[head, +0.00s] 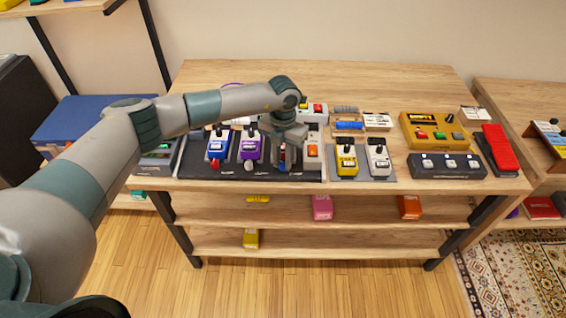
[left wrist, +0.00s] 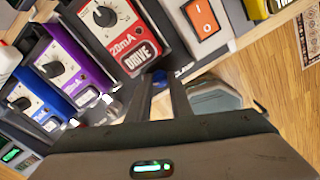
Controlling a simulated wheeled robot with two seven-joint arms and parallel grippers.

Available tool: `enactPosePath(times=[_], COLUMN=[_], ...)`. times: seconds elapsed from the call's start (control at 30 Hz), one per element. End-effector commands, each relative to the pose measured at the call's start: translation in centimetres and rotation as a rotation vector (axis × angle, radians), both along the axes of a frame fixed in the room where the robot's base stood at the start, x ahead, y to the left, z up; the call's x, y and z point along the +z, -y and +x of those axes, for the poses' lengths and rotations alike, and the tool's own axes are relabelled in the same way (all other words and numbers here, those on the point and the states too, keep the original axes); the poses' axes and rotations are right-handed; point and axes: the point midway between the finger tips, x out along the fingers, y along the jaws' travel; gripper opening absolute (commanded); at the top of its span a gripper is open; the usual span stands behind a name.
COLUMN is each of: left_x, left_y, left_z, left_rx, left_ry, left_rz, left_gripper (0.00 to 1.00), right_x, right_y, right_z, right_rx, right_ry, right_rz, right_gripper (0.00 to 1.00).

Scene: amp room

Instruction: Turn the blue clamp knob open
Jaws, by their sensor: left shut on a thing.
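The blue clamp knob (left wrist: 160,77) shows as a small blue piece between the fingertips of my left gripper in the left wrist view, at the front of the red DRIVE pedal (left wrist: 128,58). Most of the knob is hidden by the fingers. My left gripper (head: 284,160) reaches down over the black pedalboard (head: 245,174) in the head view and hides most of the red pedal. It also shows in the left wrist view (left wrist: 157,90), shut on the blue knob. My right gripper is not in view.
Left of the gripper stand a purple pedal (head: 250,147) and a blue pedal (head: 217,146). An orange rocker switch (head: 312,151) is close on the right. Yellow (head: 346,159) and white (head: 377,158) pedals stand farther right. The table's front edge is close below.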

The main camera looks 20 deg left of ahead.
Motion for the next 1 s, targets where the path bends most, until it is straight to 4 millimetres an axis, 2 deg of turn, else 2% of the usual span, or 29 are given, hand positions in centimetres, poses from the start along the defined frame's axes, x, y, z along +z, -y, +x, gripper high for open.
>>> enactPosePath(times=[0.2,0.5,1.0], left_x=[0.0,0.1,0.2], left_y=[0.0,0.0,0.0], left_z=[0.2,0.2,0.2], left_rx=[0.2,0.402,0.48], left_ry=[0.005,0.006,0.006], left_rz=[-0.002,-0.002,-0.002], left_gripper=[0.0,0.0,0.0], right_x=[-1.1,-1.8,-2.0], right_y=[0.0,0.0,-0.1], right_z=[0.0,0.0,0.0], right_rx=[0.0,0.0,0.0], right_ry=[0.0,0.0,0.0], right_rz=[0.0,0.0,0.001], right_gripper=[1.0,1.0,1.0])
